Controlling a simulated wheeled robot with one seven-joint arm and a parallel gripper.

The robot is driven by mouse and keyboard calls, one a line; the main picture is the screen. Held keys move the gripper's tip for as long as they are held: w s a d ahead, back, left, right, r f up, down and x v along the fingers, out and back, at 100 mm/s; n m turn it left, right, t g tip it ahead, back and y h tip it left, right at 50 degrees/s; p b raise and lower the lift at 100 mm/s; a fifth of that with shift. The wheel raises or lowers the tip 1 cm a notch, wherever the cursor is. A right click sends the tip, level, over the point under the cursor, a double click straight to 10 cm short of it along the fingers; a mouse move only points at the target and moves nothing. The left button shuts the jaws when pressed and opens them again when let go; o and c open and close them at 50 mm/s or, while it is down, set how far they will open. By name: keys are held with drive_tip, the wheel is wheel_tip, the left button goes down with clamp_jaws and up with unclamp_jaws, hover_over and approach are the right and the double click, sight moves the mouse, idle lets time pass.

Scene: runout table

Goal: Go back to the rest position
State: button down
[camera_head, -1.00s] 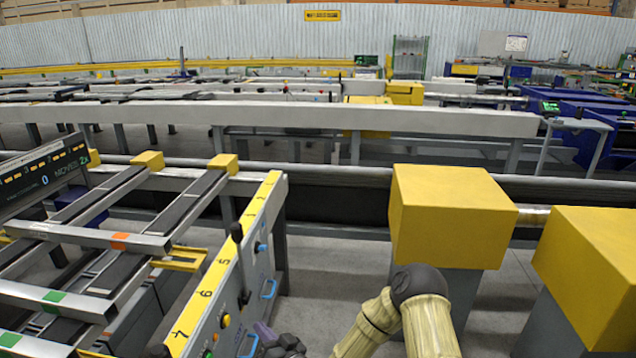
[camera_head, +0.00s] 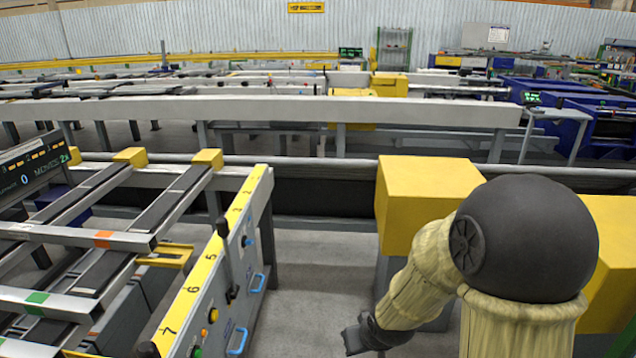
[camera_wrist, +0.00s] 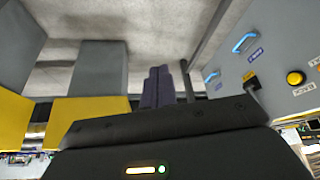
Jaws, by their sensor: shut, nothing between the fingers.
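My gripper (camera_head: 356,341) hangs low at the bottom centre of the head view, at the end of my folded arm, whose dark rounded joint and cream sleeve fill the lower right. In the wrist view its two dark fingers (camera_wrist: 157,86) stand together, shut and empty. It is over the floor, to the right of the runout table's control panel (camera_head: 222,285) and apart from it. The panel's blue handles (camera_wrist: 245,42) and yellow button (camera_wrist: 294,77) show at the right of the wrist view.
The runout table's rails (camera_head: 90,240) lie at left, with a numbered yellow strip (camera_head: 205,275) on the near edge. Yellow-topped grey posts (camera_head: 425,190) stand close behind and beside my arm. Clear concrete floor (camera_head: 310,270) lies between panel and posts.

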drive_tip(key=s+d+r+m+g+h, duration=0.1)
drive_tip(key=s+d+r, duration=0.2)
drive_tip(key=s, duration=0.2)
drive_tip(key=s+d+r+m+g, duration=0.1)
drive_tip(key=s+d+r+m, duration=0.15)
drive_tip(key=s, duration=0.25)
wheel_tip(320, 180, up, 25)
drive_tip(key=p, duration=2.5)
drive_tip(key=shift+n+p, duration=0.35)
drive_tip(key=shift+p, duration=0.05)
drive_tip(key=shift+f, duration=0.15)
idle(2.9)
